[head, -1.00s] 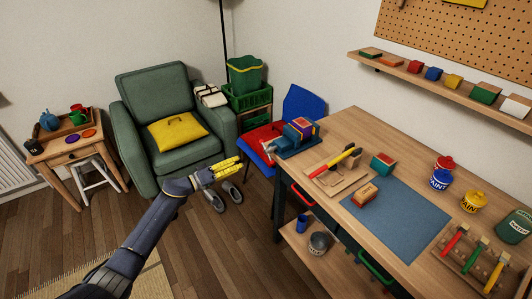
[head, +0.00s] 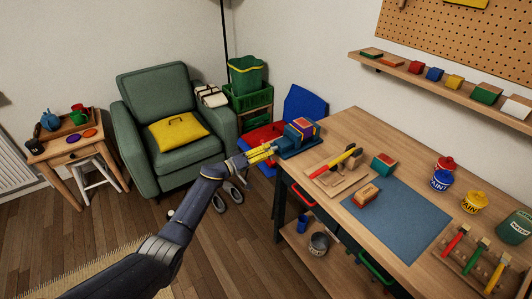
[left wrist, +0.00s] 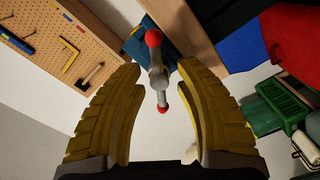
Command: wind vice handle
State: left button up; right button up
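In the left wrist view the vice handle (left wrist: 158,78), a grey bar with red ball ends, stands between my yellow fingers, with visible space on both sides. Part of the blue vice (left wrist: 140,45) shows behind it. My left gripper (head: 272,151) is open at the vice's left side; it also shows in the left wrist view (left wrist: 160,72). The handle is too small to make out in the head view. My right gripper is not in view.
A blue chair with a red seat (head: 262,134) stands close behind my left gripper. A blue mat (head: 400,220) covers the bench middle. A green armchair (head: 160,95) stands further left.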

pick_arm(q)
jog(key=shift+o, duration=0.4)
jog(key=shift+d, duration=0.1)
grip_shut()
jog(key=shift+m, duration=0.3)
jog(key=shift+m, duration=1.2)
jog(key=shift+r+m, duration=0.1)
jog(key=shift+m, duration=1.8)
